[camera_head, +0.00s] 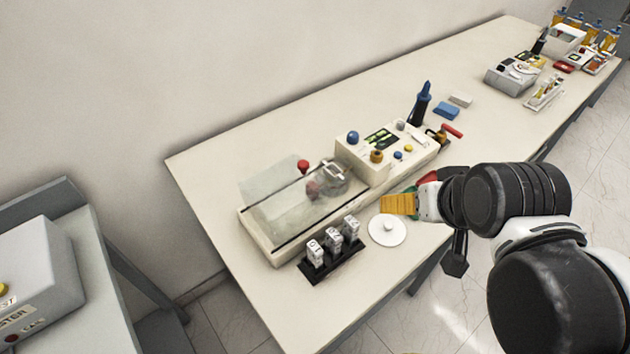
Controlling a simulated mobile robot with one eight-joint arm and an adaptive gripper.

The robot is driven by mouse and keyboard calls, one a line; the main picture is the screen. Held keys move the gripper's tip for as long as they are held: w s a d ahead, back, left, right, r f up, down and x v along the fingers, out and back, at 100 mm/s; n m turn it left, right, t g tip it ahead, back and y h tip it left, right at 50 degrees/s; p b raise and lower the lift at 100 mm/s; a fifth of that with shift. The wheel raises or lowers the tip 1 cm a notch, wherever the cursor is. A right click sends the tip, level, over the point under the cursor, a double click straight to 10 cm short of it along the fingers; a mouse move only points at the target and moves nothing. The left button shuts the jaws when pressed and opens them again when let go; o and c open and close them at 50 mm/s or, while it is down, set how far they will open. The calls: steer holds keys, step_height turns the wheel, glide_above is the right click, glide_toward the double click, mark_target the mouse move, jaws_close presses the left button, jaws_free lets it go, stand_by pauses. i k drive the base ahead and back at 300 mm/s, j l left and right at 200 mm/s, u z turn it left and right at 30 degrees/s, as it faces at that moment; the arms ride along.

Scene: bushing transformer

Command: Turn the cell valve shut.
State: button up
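A white oil-test device (377,165) with a long clear-lidded trough (285,226) stands on the bench. A red-handled lever (451,129) sticks out at its right end and looks like a valve handle; I cannot tell for sure that it is the cell valve. My gripper (398,204) is in front of the device, low over the bench edge side, apart from the red lever. An orange ribbed part shows at its tip; whether this is a finger or a held thing is unclear. The finger gap is not visible.
A white disc (388,231) with a knob lies just below my gripper. A black rack (333,262) with white labelled pieces stands left of it. A dark blue-tipped bottle (421,102) and a blue block (446,110) stand behind the device.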

mark_target(445, 127)
steer(key=i+l, duration=0.15)
steer(key=l, duration=0.25)
steer(key=i+l, duration=0.15)
steer(key=l, duration=0.25)
steer(key=i+l, duration=0.15)
steer(key=l, duration=0.2)
